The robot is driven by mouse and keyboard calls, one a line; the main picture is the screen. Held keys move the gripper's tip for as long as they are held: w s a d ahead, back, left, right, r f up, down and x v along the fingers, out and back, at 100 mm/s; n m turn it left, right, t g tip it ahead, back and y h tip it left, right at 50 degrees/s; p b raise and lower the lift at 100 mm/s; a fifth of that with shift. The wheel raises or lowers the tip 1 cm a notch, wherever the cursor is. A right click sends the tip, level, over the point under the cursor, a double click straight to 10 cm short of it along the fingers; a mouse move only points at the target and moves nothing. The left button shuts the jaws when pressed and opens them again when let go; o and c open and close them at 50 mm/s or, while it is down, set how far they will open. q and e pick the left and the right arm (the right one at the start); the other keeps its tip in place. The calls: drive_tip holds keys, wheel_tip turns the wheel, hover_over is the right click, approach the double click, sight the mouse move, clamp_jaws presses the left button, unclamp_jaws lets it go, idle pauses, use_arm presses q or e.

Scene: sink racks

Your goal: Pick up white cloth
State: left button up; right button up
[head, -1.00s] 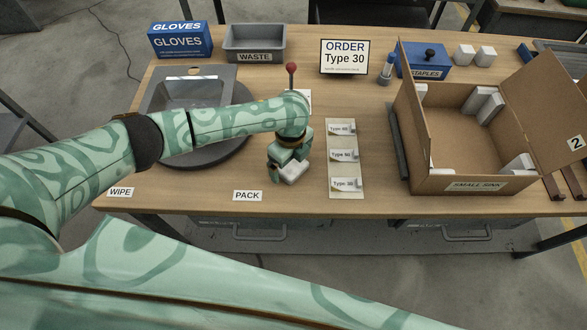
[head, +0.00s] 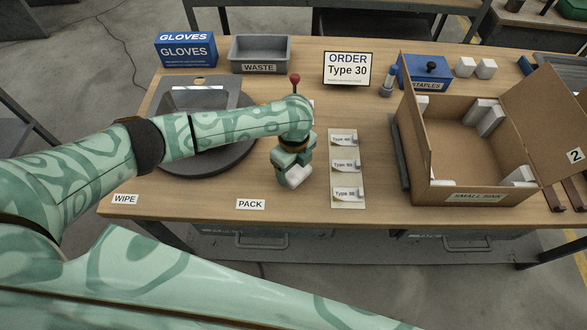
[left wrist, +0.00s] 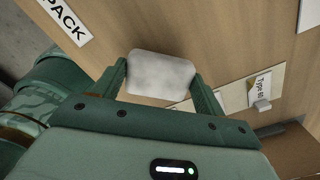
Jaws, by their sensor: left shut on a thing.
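My right gripper is not in view.
Type cards (head: 346,168) lie right of the gripper. An open cardboard box (head: 470,197) stands at the right. A grey sink (head: 200,98) on a dark round base is behind my arm. The waste tray (head: 259,53) and order sign (head: 347,69) stand at the back.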

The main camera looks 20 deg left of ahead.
use_arm(q)
drive_tip(key=s+a+r+p, duration=0.1)
drive_tip(key=s+r+p, duration=0.6)
drive_tip(key=s+r, duration=0.3)
drive_tip(key=s, duration=0.4)
drive_tip(key=shift+a+r, duration=0.15)
drive_tip(key=shift+o, duration=0.9)
